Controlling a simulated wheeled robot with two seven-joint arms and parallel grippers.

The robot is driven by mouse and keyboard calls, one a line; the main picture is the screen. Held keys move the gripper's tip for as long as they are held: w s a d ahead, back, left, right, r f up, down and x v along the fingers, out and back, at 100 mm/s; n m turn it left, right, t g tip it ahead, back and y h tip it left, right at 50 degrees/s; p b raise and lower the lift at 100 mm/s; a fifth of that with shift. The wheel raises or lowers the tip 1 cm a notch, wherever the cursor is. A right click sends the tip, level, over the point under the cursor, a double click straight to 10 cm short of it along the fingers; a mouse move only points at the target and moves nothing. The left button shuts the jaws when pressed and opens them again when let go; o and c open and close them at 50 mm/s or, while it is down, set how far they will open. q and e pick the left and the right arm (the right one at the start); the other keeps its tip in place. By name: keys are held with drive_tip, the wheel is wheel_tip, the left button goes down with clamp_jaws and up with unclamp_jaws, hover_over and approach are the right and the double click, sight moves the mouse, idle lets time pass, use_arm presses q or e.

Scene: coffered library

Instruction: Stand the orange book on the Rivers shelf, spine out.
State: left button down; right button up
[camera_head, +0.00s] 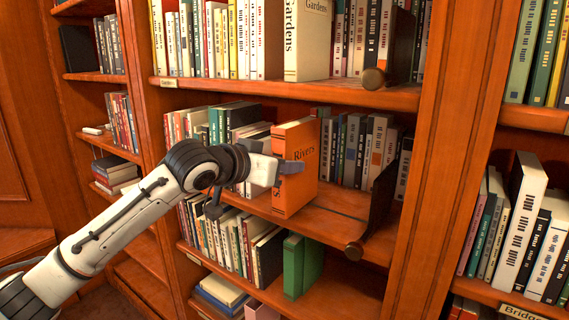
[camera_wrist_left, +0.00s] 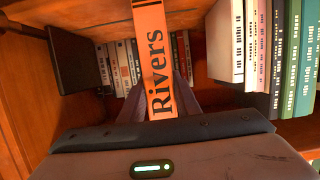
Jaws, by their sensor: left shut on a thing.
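The orange book (camera_head: 293,195) is upright at the front of the middle shelf (camera_head: 338,212), its spine marked "Rivers" facing out towards me. My left gripper (camera_head: 290,167) is shut on the book near its spine. In the left wrist view the orange book (camera_wrist_left: 156,60) stands between the fingers (camera_wrist_left: 160,105), which are partly hidden by the gripper body. Whether its base touches the board I cannot tell. Light and dark books (camera_head: 240,125) stand to its left, and a row of grey and dark books (camera_head: 357,145) stands behind and to its right. My right gripper is not in view.
Green books (camera_head: 302,264) stand on the shelf below. A cream "Gardens" book (camera_head: 307,45) is on the shelf above.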

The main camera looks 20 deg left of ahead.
use_arm(q)
drive_tip(key=shift+f, duration=0.4)
drive_tip(key=c, duration=1.3)
unclamp_jaws()
drive_tip(key=shift+o, duration=0.2)
drive_tip(key=b+v, duration=0.2)
drive_tip(key=v, duration=0.8)
drive_tip(key=s+d+f+g, duration=0.1)
drive_tip(key=s+d+f, duration=0.15)
drive_tip(key=f, duration=1.25)
drive_tip(key=s+d+f+g, duration=0.1)
drive_tip(key=s+d+f, duration=0.15)
drive_tip(key=f, duration=1.25)
drive_tip(key=s+a+f+n+g+y, duration=0.1)
drive_tip(key=s+f+n+g+y, duration=0.1)
drive_tip(key=s+f, duration=2.3)
drive_tip(key=shift+s+g+y, duration=0.3)
drive_tip(key=shift+g, duration=0.3)
